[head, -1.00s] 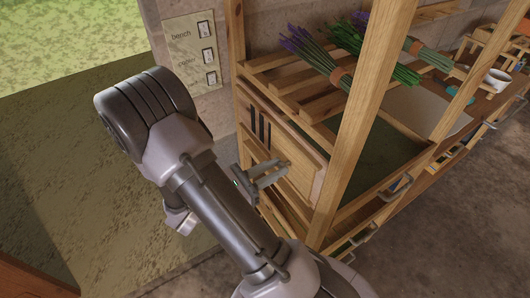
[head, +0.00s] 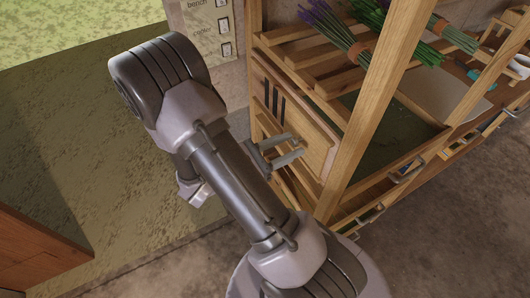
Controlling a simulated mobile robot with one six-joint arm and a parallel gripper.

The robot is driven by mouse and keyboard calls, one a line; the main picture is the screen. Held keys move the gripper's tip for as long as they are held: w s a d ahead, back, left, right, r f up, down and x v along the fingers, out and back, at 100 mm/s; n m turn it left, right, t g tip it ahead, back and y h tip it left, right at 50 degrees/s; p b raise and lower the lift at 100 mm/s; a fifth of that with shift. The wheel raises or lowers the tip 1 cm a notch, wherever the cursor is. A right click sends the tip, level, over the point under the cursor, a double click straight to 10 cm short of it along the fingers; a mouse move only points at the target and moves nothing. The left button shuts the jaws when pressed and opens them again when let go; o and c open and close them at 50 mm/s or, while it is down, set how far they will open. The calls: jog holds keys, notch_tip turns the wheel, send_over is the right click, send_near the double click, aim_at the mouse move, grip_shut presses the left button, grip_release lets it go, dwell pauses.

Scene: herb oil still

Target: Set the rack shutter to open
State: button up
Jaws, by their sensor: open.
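The rack shutter (head: 305,118) appears to be the pale wooden panel on the near side of the wooden drying rack (head: 396,85). Several narrow dark slots (head: 276,103) show at its left side. How far it is slid cannot be read surely. My gripper (head: 296,146) is open, its two fingers pointing right in front of the panel's lower part. Its fingertips overlap the panel in the picture; I cannot tell whether they touch it. My arm stands left of the rack and hides part of its lower left side.
Lavender bundles (head: 335,30) lie on the rack's top slats. A switch plate (head: 208,32) is on the wall at left. A workbench with drawers (head: 378,205) runs to the right. A brown wooden piece (head: 38,250) stands at lower left. Floor at the bottom is clear.

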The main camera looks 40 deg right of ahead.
jog(key=p+v, duration=0.3)
jog(key=v, duration=1.4)
jog(key=shift+a, duration=0.2)
